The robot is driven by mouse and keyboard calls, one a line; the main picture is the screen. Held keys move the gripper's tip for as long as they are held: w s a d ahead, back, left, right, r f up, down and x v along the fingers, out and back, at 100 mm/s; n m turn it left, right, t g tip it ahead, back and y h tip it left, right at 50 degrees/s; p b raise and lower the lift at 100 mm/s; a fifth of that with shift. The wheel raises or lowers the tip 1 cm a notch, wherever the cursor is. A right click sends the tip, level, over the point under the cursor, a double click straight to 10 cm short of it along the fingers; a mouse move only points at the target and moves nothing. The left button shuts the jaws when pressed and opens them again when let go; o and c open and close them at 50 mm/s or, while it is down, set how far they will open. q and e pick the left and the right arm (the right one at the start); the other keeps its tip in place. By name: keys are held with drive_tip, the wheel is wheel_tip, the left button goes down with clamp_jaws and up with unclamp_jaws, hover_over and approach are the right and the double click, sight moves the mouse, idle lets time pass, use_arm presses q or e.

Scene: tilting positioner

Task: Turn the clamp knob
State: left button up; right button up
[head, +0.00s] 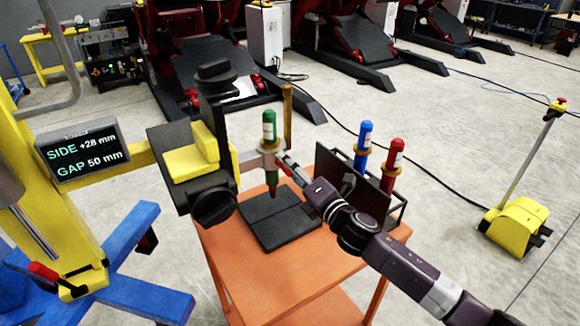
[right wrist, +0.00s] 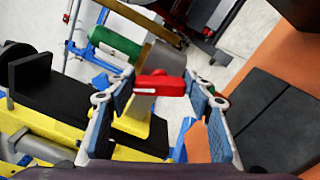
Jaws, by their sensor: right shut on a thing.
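The red clamp knob (right wrist: 160,85) lies between the fingertips of my right gripper (right wrist: 158,90) in the right wrist view. The fingers are shut on it. In the head view my right gripper (head: 286,162) reaches in from the right and meets the clamp beside the green cylinder (head: 269,128); the knob is mostly hidden there. The green cylinder stands upright, held in the clamp, with its pointed lower end above a dark plate (head: 262,232). It also shows in the right wrist view (right wrist: 115,45). My left gripper is not in view.
A yellow positioner (head: 88,235) on blue legs carries a display (head: 82,149) reading SIDE +28 mm, GAP 50 mm. A yellow block (head: 188,165) sits on its dark arm. The orange cart (head: 235,290) holds a rack with blue (head: 363,140) and red (head: 394,160) cylinders.

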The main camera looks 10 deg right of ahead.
drive_tip(key=m, duration=0.3)
drive_tip(key=m+p, duration=0.1)
drive_tip(key=m, duration=0.3)
drive_tip(key=f+m, duration=0.1)
drive_tip(key=m, duration=0.3)
drive_tip(key=shift+p, duration=0.35)
idle(0.3)
drive_tip(key=o, duration=1.2)
drive_tip(key=shift+c, duration=0.2)
drive_tip(key=shift+s, duration=0.1)
drive_tip(key=v, duration=1.1)
drive_tip(key=shift+s+d, duration=0.2)
drive_tip(key=shift+s, duration=0.15)
